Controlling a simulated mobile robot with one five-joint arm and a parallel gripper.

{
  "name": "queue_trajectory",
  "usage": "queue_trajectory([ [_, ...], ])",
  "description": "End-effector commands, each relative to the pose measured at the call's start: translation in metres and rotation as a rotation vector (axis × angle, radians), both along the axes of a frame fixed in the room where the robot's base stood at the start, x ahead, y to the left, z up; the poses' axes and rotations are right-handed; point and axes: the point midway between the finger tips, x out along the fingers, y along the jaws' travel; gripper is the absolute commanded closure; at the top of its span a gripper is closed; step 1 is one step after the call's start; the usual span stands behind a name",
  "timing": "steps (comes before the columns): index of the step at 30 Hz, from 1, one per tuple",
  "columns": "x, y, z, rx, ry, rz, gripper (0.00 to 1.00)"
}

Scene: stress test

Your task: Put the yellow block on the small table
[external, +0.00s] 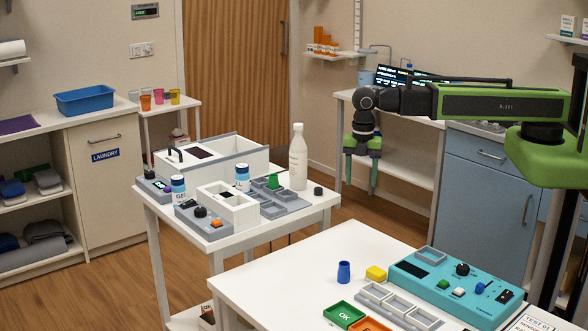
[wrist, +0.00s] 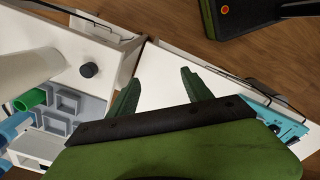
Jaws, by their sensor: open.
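The yellow block (external: 376,273) sits on the white front table (external: 275,274), between a blue cylinder and the teal panel. It does not show in the wrist view. My gripper (external: 361,186) is open and empty, pointing down, high beyond the front table. In the wrist view my gripper's (wrist: 160,84) two green fingers are apart with nothing between them. A middle white table (external: 317,207) carries devices and a bottle. A small white stand (external: 188,102) with cups is at the back left. I cannot tell which is the small table.
A tall white bottle (external: 298,158) and a black knob (external: 318,191) stand on the middle table's right side. The blue cylinder (external: 344,272), grey trays (external: 398,306) and teal panel (external: 452,288) crowd the block. A gap separates the two tables.

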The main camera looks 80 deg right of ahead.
Motion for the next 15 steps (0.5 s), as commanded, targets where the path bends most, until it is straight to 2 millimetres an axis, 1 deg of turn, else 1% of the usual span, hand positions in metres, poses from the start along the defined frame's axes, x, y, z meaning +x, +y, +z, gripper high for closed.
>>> queue_trajectory([
  [1, 0.015, 0.035, 0.010, 0.001, 0.000, 0.176, 0.42],
  [2, 0.020, 0.058, 0.013, 0.001, 0.000, 0.290, 0.42],
  [3, 0.024, 0.089, 0.017, 0.000, 0.000, 0.429, 0.42],
  [4, 0.025, 0.112, 0.020, 0.000, 0.000, 0.517, 0.42],
  [5, 0.025, 0.134, 0.023, 0.000, 0.000, 0.593, 0.42],
  [6, 0.023, 0.163, 0.027, 0.000, 0.000, 0.674, 0.42],
  [8, 0.016, 0.204, 0.032, 0.000, 0.000, 0.753, 0.42],
  [9, 0.009, 0.229, 0.035, 0.000, 0.000, 0.790, 0.42],
  [11, -0.004, 0.261, 0.038, 0.000, 0.000, 0.840, 0.42],
  [12, -0.014, 0.278, 0.040, 0.000, 0.000, 0.869, 0.42],
  [15, -0.033, 0.306, 0.043, 0.000, 0.000, 0.918, 0.42],
])
